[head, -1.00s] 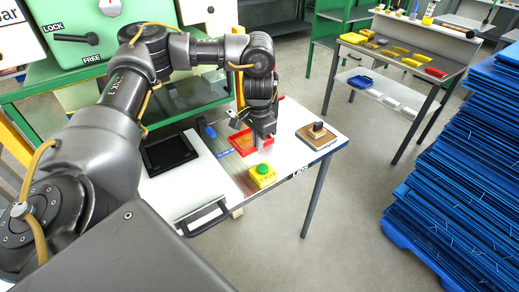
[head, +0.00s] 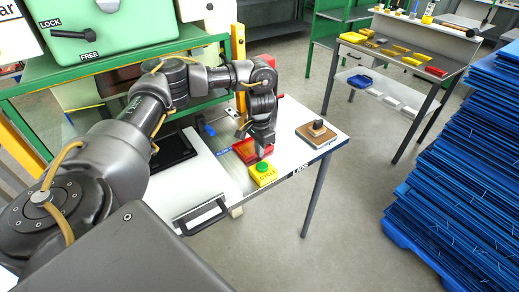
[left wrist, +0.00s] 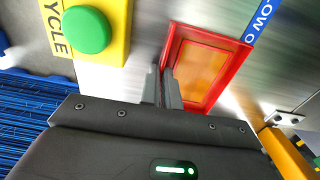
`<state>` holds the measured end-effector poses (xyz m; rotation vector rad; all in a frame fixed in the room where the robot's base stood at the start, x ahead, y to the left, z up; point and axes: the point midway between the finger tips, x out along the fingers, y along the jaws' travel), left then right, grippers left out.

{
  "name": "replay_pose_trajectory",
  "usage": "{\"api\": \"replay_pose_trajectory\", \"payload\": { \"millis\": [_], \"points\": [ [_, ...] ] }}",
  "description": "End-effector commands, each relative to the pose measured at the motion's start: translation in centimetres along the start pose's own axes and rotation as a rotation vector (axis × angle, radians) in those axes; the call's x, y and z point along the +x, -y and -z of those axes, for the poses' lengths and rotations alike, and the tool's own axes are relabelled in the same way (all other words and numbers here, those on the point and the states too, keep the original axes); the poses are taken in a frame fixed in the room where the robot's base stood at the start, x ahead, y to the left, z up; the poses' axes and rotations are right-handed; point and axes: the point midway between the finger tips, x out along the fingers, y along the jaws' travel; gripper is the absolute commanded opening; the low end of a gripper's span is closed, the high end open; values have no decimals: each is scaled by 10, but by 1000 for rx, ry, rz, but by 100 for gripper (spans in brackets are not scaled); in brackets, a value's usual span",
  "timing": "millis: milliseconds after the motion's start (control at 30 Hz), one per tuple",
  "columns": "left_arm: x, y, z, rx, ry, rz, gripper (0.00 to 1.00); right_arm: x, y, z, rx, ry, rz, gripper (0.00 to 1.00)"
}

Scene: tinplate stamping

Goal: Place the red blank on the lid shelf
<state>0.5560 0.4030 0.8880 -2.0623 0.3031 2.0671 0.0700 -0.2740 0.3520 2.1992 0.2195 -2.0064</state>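The red blank (head: 243,152) shows as a red-rimmed rectangle with an orange-brown middle, just behind the yellow cycle button box on the table. It also shows in the left wrist view (left wrist: 226,85), right of my fingers. My left gripper (head: 262,152) points down at its right side. In the left wrist view, its fingers (left wrist: 164,88) are close together at the blank's near rim and look shut on it. Whether the blank is clear of the surface cannot be told. A label reading LIDS (head: 301,169) is on the table's right front edge. My right gripper is not in view.
The yellow box with a green button (head: 263,168) stands close in front of the gripper. A wooden block with a dark knob (head: 316,132) lies to the right. A black tray (head: 172,151) is at left. A blue sheet stack (head: 455,180) stands at far right.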

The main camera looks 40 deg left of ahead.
Motion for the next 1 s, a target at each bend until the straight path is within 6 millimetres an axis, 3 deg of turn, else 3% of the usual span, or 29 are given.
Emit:
{"api": "replay_pose_trajectory", "payload": {
  "millis": [267, 467, 767, 1000],
  "points": [
    [2, 0, 0, 1, 0, 0, 0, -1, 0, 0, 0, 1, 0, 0],
    [3, 0, 0, 1, -1, 0, 25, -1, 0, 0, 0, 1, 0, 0],
    [1, 0, 0, 0, -1, 0, 25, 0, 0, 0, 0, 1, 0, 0],
    [-37, 1, 2, 2, -6, 3, 25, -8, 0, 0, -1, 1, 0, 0]
  ]
}}
